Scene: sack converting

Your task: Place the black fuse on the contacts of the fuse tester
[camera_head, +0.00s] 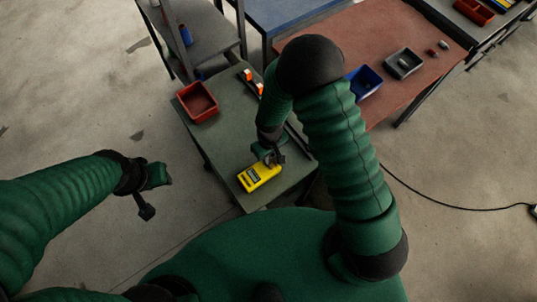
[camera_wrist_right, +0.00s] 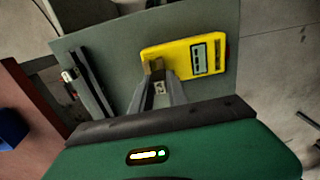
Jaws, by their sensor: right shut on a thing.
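The yellow fuse tester (camera_head: 262,178) lies near the front of the small green-grey table; it also fills the upper middle of the right wrist view (camera_wrist_right: 178,55), with its display panel to the right. My right gripper (camera_head: 273,159) is right at the tester's far edge. In the right wrist view its fingertips (camera_wrist_right: 155,70) overlap the tester's left end and are shut on a small dark thing, the black fuse, mostly hidden between them. Whether the fuse touches the contacts cannot be told. My left gripper (camera_head: 153,193) hangs out to the left, away from the table; its jaw opening is unclear.
A red bin (camera_head: 198,101) stands at the table's left side. Small orange-and-white items (camera_head: 248,76) lie at the back, beside a dark rail (camera_wrist_right: 92,82). A reddish table (camera_head: 375,35) with a blue bin (camera_head: 364,81) and a grey bin (camera_head: 403,63) stands to the right.

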